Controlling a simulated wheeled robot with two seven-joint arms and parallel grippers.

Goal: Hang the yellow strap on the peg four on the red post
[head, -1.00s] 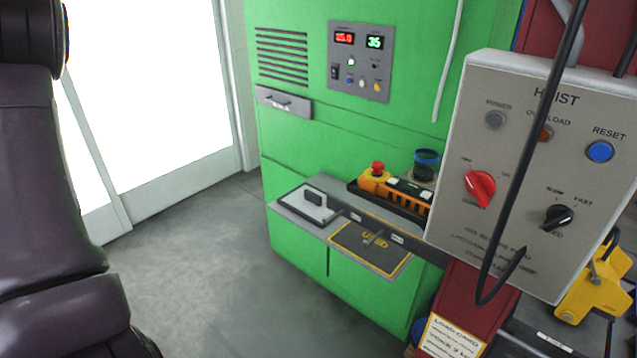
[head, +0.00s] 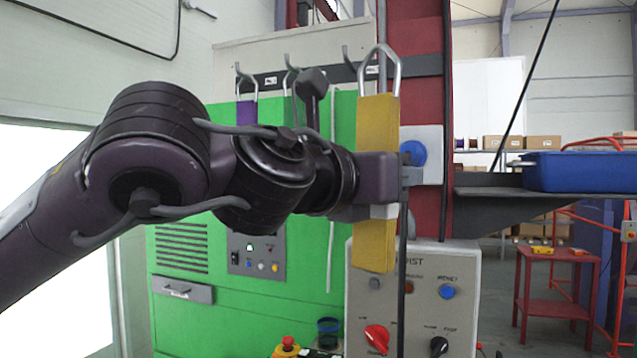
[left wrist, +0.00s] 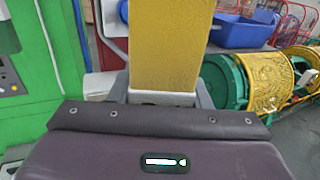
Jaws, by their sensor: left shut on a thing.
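The yellow strap (head: 375,245) hangs upright from its metal loop (head: 381,55), in front of the red post (head: 425,215). My left gripper (head: 390,185) is shut on the strap's middle. The left wrist view shows the strap (left wrist: 167,45) rising from between the fingers of the left gripper (left wrist: 162,97). A dark rail with hook pegs (head: 346,56) runs at the top. The loop overlaps the rail's right part; I cannot tell whether it is around a peg or in front. Peg numbers are not readable. My right gripper is out of view.
A purple strap (head: 246,112) hangs on the leftmost visible peg. The grey hoist panel (head: 455,315) is below the yellow strap. A blue bin (head: 580,172) sits on a shelf to the right. The green cabinet (head: 185,330) stands behind my arm.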

